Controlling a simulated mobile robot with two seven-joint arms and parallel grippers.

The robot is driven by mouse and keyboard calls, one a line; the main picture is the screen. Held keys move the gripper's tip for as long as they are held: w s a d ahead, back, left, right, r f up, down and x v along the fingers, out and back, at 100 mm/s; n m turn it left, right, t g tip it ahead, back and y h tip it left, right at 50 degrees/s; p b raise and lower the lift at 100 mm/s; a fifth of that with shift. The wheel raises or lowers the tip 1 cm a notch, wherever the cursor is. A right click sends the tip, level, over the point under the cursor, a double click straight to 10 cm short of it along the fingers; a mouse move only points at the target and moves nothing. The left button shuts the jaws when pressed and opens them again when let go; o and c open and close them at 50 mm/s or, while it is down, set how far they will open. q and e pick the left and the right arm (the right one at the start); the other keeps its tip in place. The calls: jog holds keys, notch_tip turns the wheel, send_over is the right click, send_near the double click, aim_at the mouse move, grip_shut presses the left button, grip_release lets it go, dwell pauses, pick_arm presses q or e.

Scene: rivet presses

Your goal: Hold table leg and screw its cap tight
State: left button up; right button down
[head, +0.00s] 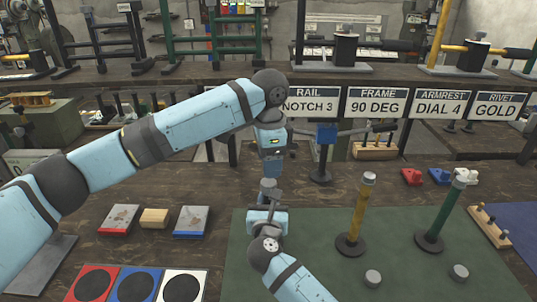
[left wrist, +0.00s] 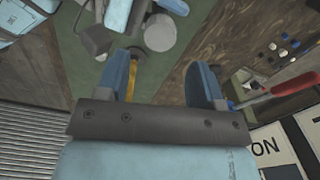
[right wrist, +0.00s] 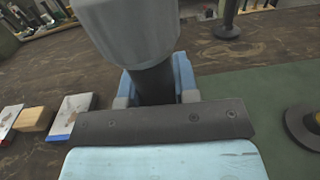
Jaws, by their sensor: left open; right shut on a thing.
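A dark table leg (right wrist: 153,86) stands between the fingers of my right gripper (right wrist: 156,92), which is shut on it. A wide grey cap (right wrist: 130,30) sits on its top; whether it is tight cannot be seen. In the head view the same cap (head: 268,185) is just above my right gripper (head: 267,217), over the edge of the green mat. My left gripper (head: 271,170) points down close above the cap, partly hidden by its own wrist. In the left wrist view its fingers (left wrist: 163,78) are apart with nothing gripped between them.
A yellow leg (head: 357,218) and a green leg (head: 438,212) stand capped on the green mat (head: 320,255). Loose grey caps (head: 373,278) lie in front. A blue lever device (head: 327,135) stands behind. Blocks (head: 154,218) and coloured pads (head: 135,287) lie left.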

aim_at(268, 182)
pick_arm(q)
jog(key=n, duration=0.2)
jog(key=r+n, duration=0.1)
jog(key=n, duration=0.3)
jog(key=shift+a+r+n, duration=0.1)
jog(key=shift+r+n, duration=0.2)
jog(key=shift+n, duration=0.1)
jog(key=shift+f, duration=4.05)
jog(key=shift+c, duration=0.2)
jog(key=c, duration=0.9)
jog(key=o, duration=1.1)
